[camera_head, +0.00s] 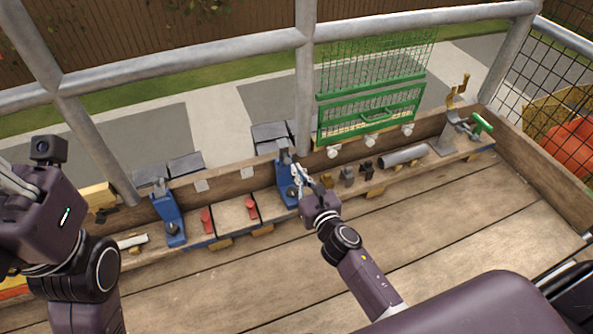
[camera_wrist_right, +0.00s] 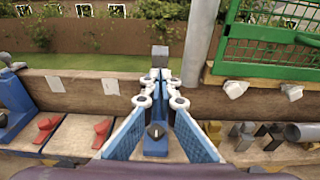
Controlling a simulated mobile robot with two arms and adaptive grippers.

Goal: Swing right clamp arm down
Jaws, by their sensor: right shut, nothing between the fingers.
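The right clamp (camera_head: 284,183) is a blue block on the plank ledge, partly hidden by my right gripper. Its grey arm stands raised; the dark grey end (camera_wrist_right: 160,55) shows just beyond my fingertips in the right wrist view.
A second blue clamp (camera_head: 169,219) stands left, with red handles (camera_head: 207,221) between the clamps. A green mesh gate (camera_head: 370,112), a grey tube (camera_head: 403,156) and small brass and dark blocks are to the right. A metal rail post (camera_head: 304,90) rises behind. The plank floor in front is clear.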

